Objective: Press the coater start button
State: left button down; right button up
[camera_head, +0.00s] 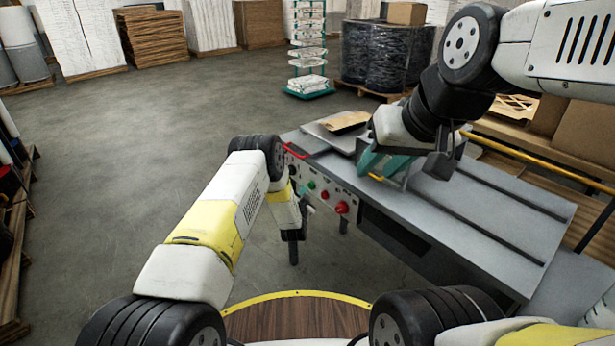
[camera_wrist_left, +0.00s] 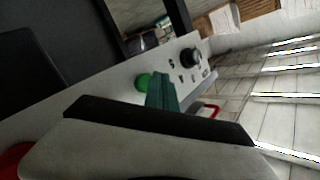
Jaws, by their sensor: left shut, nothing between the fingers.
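The coater's grey front panel (camera_head: 326,199) carries a green button (camera_head: 312,185) and a larger red button (camera_head: 341,207). In the left wrist view the green button (camera_wrist_left: 143,82) is just left of the teal fingertips of my left gripper (camera_wrist_left: 162,92). My left gripper (camera_head: 305,193) is shut and empty, close in front of the panel by the green button. I cannot tell whether it touches the button. My right gripper (camera_head: 385,165) is teal and hangs over the coater's top; its fingers are too unclear to judge.
The coater's grey bed (camera_head: 480,215) stretches to the right, with a brown piece (camera_head: 346,122) on its far end. A black knob (camera_wrist_left: 190,58) sits further along the panel. A red handle (camera_head: 297,151) marks the left corner.

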pick_arm(q)
jog(key=shift+d, duration=0.1)
jog(key=shift+w+d, duration=0.2)
jog(key=shift+d, duration=0.05)
dwell(0.3)
jog(key=shift+w+d, duration=0.35)
jog(key=shift+d, duration=0.05)
dwell(0.9)
jog(key=shift+s+a, duration=0.55)
jog(key=shift+a, duration=0.15)
jog(key=s+a, duration=0.1)
jog(key=a, duration=0.1)
jog(key=s+a, duration=0.2)
dwell(0.4)
dwell(0.5)
